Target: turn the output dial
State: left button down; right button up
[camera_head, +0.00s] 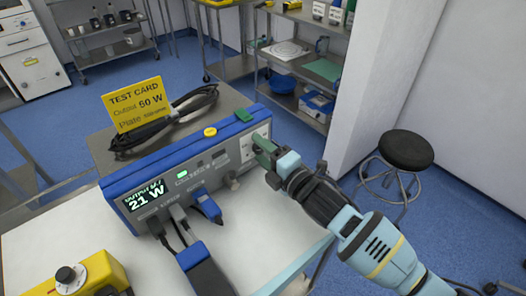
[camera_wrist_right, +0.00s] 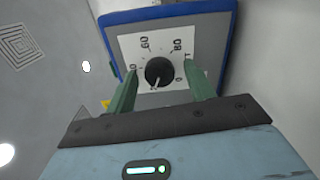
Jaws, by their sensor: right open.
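The output dial (camera_wrist_right: 160,72) is a round black knob on a white scale plate, with its white pointer mark towards the bottom of the wrist picture. The dial is on the right end of the blue and grey generator (camera_head: 205,160); in the head view my gripper hides it. My right gripper (camera_head: 264,155) is open there. In the wrist view my right gripper (camera_wrist_right: 161,70) has its green fingers on either side of the dial, with gaps visible. The display (camera_head: 146,197) reads 21 W. The yellow test card (camera_head: 136,104) reads output 50 W. My left gripper is not in view.
A coiled black cable (camera_head: 180,112) lies on the generator. Several plugs and leads, including a blue plug (camera_head: 208,206), stick out of its front. A yellow box with a black knob (camera_head: 88,275) stands at lower left. A stool (camera_head: 406,150) is at the right.

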jog(key=shift+v, duration=3.9)
jog(key=shift+d, duration=0.1)
